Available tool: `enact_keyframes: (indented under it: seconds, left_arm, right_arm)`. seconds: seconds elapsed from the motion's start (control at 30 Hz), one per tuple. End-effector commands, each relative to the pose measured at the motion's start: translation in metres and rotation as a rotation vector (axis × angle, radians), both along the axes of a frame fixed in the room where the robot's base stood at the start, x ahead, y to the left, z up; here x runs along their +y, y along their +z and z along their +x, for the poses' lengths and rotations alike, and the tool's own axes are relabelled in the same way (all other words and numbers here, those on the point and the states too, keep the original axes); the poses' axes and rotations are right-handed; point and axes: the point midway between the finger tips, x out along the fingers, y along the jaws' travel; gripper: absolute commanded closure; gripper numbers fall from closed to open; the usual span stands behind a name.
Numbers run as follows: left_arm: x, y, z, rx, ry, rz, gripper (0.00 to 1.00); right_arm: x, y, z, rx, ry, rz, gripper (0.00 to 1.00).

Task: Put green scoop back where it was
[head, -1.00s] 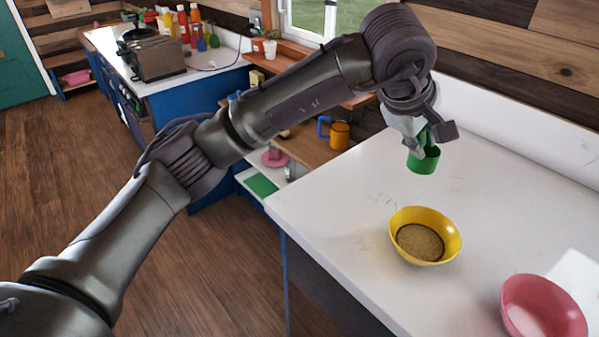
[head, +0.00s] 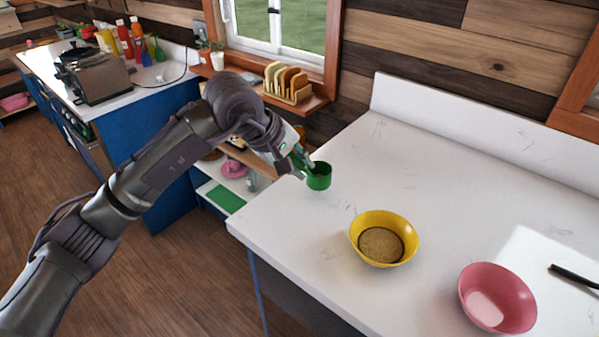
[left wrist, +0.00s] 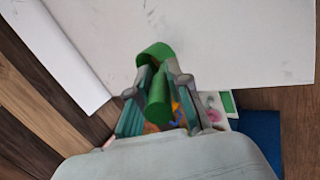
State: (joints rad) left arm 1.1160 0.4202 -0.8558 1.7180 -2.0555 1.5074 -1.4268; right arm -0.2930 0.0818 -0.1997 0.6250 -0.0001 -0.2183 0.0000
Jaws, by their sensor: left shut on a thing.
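The green scoop (head: 319,177) is in my left gripper (head: 303,164), near the left back part of the white counter (head: 300,235). In the left wrist view the green scoop (left wrist: 157,98) sits between the two fingers, with its handle towards the palm and its cup beyond the fingertips. The left gripper (left wrist: 156,88) is shut on it. In the head view I cannot tell whether the cup touches the counter. My right gripper is not in view.
A yellow bowl (head: 383,225) with brown grainy contents and a pink bowl (head: 497,299) stand on the counter. A dark handle (head: 574,275) lies at the right. Shelves with a green board (head: 226,199) are beyond the left edge. The counter's back is clear.

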Motion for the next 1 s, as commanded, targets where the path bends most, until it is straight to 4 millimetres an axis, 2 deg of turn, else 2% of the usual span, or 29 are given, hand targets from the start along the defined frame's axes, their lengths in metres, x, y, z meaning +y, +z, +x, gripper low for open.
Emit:
enact_keyframes:
  seconds: [0.1, 0.23, 0.67, 0.7, 0.8, 1.0]
  left_arm:
    - [0.000, -0.018, -0.002, 0.008, 0.000, 0.001, 1.00]
    - [0.000, -0.032, -0.001, 0.003, 0.001, 0.001, 1.00]
    - [0.000, -0.039, 0.000, 0.001, 0.001, 0.002, 1.00]
    - [0.000, -0.038, 0.000, 0.001, 0.001, 0.002, 0.76]
    - [0.000, -0.038, 0.000, 0.002, 0.001, 0.002, 0.59]
    - [0.000, -0.038, 0.000, 0.002, 0.001, 0.002, 0.58]
  right_arm:
    - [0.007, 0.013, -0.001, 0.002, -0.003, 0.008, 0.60]
    - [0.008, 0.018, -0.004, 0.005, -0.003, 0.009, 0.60]
    - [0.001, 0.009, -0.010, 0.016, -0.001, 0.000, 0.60]
    - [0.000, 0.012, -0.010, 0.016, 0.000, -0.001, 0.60]
    - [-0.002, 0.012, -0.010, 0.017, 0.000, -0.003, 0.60]
    - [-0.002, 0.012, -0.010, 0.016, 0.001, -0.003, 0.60]
